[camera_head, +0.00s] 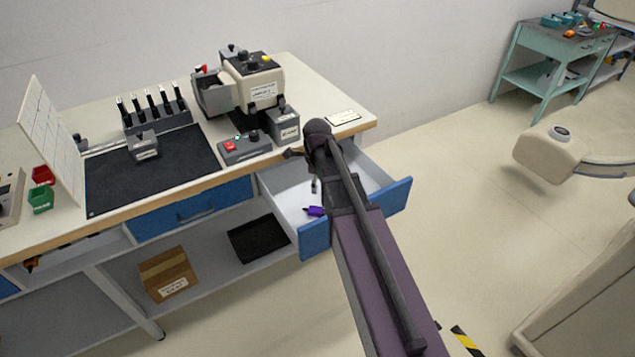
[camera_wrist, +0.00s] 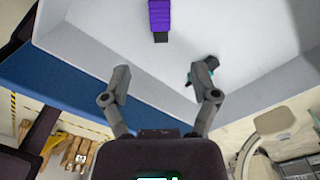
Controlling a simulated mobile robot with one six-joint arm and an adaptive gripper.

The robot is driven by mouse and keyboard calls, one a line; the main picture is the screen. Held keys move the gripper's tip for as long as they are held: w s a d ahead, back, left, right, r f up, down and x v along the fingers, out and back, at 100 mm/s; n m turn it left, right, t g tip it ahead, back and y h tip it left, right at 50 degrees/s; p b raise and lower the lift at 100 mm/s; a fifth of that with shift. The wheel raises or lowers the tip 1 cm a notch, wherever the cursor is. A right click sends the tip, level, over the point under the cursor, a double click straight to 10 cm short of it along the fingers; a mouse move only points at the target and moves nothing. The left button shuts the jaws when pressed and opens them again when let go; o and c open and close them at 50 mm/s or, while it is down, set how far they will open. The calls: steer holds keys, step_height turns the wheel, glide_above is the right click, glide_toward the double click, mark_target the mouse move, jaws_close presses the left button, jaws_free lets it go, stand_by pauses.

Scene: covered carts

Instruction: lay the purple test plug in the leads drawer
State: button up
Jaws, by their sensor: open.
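The purple test plug (camera_head: 315,211) lies on the white floor of an open blue-fronted drawer (camera_head: 309,240) under the bench. In the wrist view the plug (camera_wrist: 160,16) shows at the top edge, partly cut off, with a dark tip. My gripper (camera_wrist: 165,88) is open and empty, its two fingers spread over the drawer's blue front, with the plug apart from them. In the head view my arm hides most of the gripper and part of the drawer. I cannot read a label on the drawer.
A small dark and teal piece (camera_wrist: 203,70) lies in the drawer near the right finger. The bench top (camera_head: 180,199) holds a beige machine (camera_head: 262,85), a grey box with a red button (camera_head: 245,148) and a dark mat (camera_head: 150,180). A closed blue drawer (camera_head: 192,209) is left.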

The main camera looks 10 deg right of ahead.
stand_by(0.9)
steer(key=s+r+n+p, duration=0.2)
steer(key=s+n, duration=0.6)
steer(key=n, duration=0.3)
steer(key=s+r+n+p, duration=0.2)
steer(key=s+n, duration=0.5)
steer(key=n, duration=0.5)
steer(key=shift+s+d+r+p, duration=0.3)
steer(key=shift+s+r+p, duration=0.05)
steer(key=shift+s+r, duration=0.05)
stand_by(0.6)
